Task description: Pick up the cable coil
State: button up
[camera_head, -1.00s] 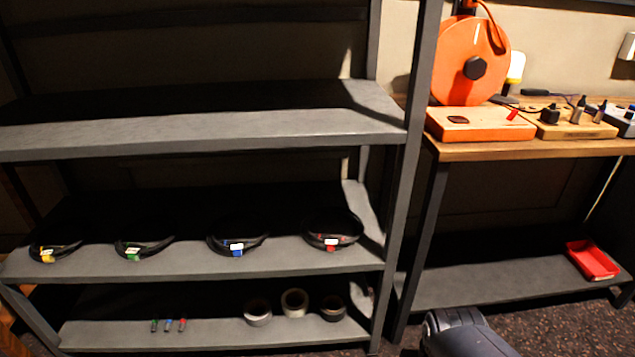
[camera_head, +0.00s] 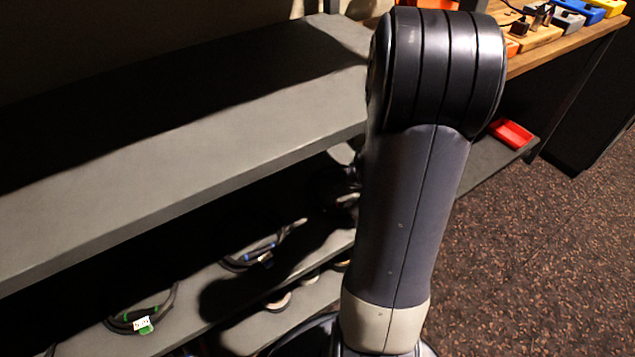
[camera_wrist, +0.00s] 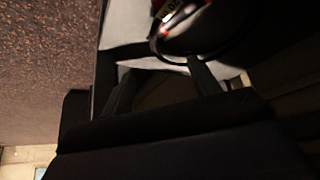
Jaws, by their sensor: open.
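A black cable coil (camera_wrist: 168,9) with a red tag and a white label lies at the top of the wrist view, on a grey shelf. Part of it is dark and cut off by the frame edge. My gripper (camera_wrist: 162,72) is open, its two dark fingers pointing toward the near edge of this coil. The gap between the fingers looks empty. In the head view my arm covers the place of the red-tagged coil. A blue-tagged coil (camera_head: 255,253) and a green-tagged coil (camera_head: 142,318) lie on the middle shelf to the left.
The upper shelf board (camera_head: 190,150) spans above the coils, close beside my arm. Tape rolls (camera_head: 278,302) partly show on the lowest shelf. A desk with orange and yellow items and a red tray (camera_head: 512,133) stand at right. Open floor (camera_head: 550,250) lies at right.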

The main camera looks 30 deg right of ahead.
jog(key=b+x, duration=0.4)
jog(key=x, duration=0.7)
jog(key=shift+s+a+b, duration=0.15)
jog(key=shift+b, duration=0.25)
jog(key=shift+c, duration=0.5)
jog(key=shift+r, duration=0.1)
grip_shut()
